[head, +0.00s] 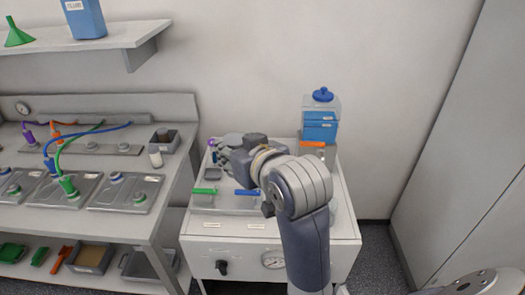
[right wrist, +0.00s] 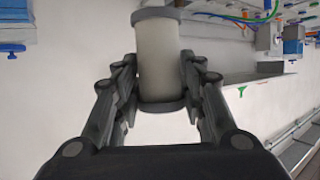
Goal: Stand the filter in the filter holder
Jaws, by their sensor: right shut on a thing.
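The filter (right wrist: 158,58), a white cylinder with dark grey end caps, is between the fingers of my right gripper (right wrist: 160,88) in the right wrist view. The fingers are shut on its sides, near one end cap. In the head view my right gripper (head: 228,150) is over the back left of the white cart, and my own arm and wrist cover much of the cart top. The filter is not clearly visible there. I cannot make out the filter holder for certain. My left gripper is not in view.
The white cart (head: 205,250) carries a green handle (head: 204,191), a blue handle (head: 246,192) and a blue-filled container (head: 320,127) at the back right. A bench (head: 165,185) with cables stands left. A shelf (head: 120,38) hangs above it. A tall grey panel (head: 465,150) closes the right.

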